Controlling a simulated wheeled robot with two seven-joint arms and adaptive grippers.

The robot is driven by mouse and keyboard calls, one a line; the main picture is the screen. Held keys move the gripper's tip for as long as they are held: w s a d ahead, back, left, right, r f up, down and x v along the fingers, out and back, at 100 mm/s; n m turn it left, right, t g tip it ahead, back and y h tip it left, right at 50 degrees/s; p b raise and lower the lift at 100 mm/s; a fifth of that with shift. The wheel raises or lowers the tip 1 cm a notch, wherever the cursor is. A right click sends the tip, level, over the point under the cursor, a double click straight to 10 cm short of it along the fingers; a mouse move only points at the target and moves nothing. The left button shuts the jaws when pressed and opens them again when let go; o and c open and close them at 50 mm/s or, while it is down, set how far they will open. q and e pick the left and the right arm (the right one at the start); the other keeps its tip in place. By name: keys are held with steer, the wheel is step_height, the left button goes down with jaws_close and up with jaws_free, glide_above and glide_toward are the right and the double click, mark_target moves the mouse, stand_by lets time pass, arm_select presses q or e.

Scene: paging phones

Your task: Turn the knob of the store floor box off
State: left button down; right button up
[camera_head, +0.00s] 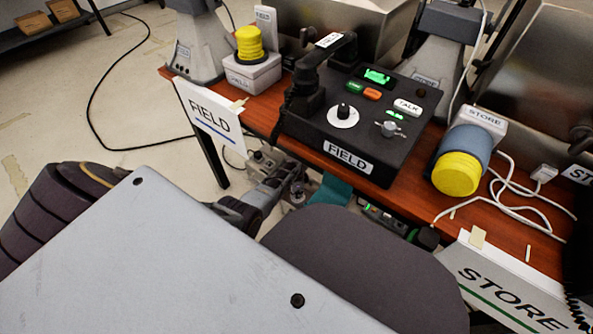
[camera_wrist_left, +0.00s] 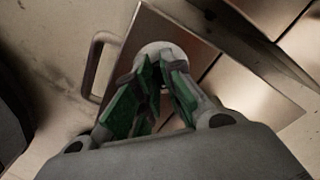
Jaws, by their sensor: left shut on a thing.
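In the left wrist view, a metal floor box (camera_wrist_left: 255,98) has a white round dial (camera_wrist_left: 158,48) on its face and a bar handle at one side. My left gripper (camera_wrist_left: 163,82) is over the dial, its green-padded fingers shut on the knob, which is mostly hidden between them. I cannot read a label or the knob's pointer there. In the head view, my left gripper (camera_head: 291,180) is low, below the front edge of the table, small and partly hidden by my own body. The floor box cannot be made out clearly there. My right gripper is not in view.
A wooden table (camera_head: 262,118) carries the black FIELD phone console (camera_head: 315,128), a yellow-capped FIELD beacon (camera_head: 249,42) and a yellow-capped STORE beacon (camera_head: 456,173). White cables lie at the right. A FIELD sign (camera_head: 208,112) and a STORE sign (camera_head: 505,285) hang at the front edge.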

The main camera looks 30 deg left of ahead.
arm_select(q)
steer(key=shift+n+p, duration=0.4)
steer(key=shift+n, duration=0.2)
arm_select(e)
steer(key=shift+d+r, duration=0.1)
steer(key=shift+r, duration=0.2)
arm_select(q)
steer(key=shift+r+n+p, duration=0.1)
steer(key=shift+n+p, duration=0.55)
steer(key=shift+n, duration=0.55)
steer(key=n+p, duration=0.1)
steer(key=n, duration=0.2)
steer(key=shift+s+d+n, duration=0.1)
steer(key=shift+d+n, duration=0.05)
steer(key=shift+n, duration=0.15)
steer(key=n+p, duration=0.1)
steer(key=n, duration=0.4)
steer(key=shift+d, duration=0.1)
steer(key=n, duration=0.5)
steer(key=shift+d+n, duration=0.1)
steer(key=shift+n, duration=0.3)
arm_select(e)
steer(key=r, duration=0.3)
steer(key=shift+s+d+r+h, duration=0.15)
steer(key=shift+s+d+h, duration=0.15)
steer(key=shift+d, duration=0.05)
arm_select(q)
steer(key=c, duration=1.5)
jaws_free()
